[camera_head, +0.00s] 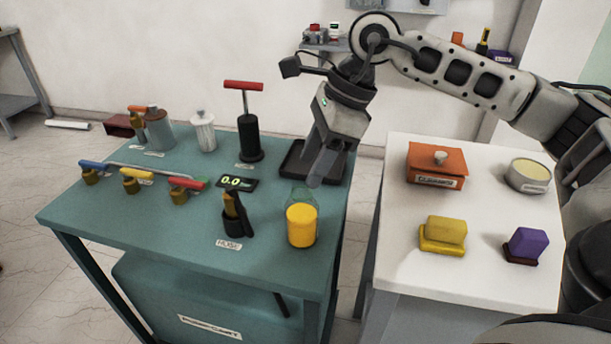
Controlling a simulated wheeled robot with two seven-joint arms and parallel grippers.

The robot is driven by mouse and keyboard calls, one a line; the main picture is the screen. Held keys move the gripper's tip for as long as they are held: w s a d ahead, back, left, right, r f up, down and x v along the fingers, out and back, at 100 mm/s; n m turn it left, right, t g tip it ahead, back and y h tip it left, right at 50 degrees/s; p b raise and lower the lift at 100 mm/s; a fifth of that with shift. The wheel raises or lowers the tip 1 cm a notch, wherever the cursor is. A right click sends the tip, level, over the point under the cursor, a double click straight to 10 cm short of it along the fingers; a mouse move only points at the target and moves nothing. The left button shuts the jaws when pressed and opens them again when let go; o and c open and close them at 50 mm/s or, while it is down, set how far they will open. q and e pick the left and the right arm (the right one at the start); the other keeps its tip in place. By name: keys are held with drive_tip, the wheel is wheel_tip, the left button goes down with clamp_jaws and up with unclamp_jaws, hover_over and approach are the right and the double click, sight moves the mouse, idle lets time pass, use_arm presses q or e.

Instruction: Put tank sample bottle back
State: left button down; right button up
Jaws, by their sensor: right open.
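The sample bottle (301,224), a clear bottle with yellow contents, stands upright near the front right corner of the teal table (165,240). My right gripper (317,178) points down just above and behind the bottle's neck, with its fingertips close to it. Its jaws are open, and I cannot tell whether they touch the neck. A dark square tray (291,163) lies on the table behind the bottle, partly hidden by my right gripper. My left gripper is not in view.
A black holder (238,222) stands just left of the bottle. Behind are a red-handled pump (249,135), a readout (237,182), a white canister (203,132) and several valves (132,180). The white table (393,240) at right holds an orange box (436,164), a bowl and two blocks.

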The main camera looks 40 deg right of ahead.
drive_tip(key=v, duration=0.7)
drive_tip(key=shift+r, duration=0.35)
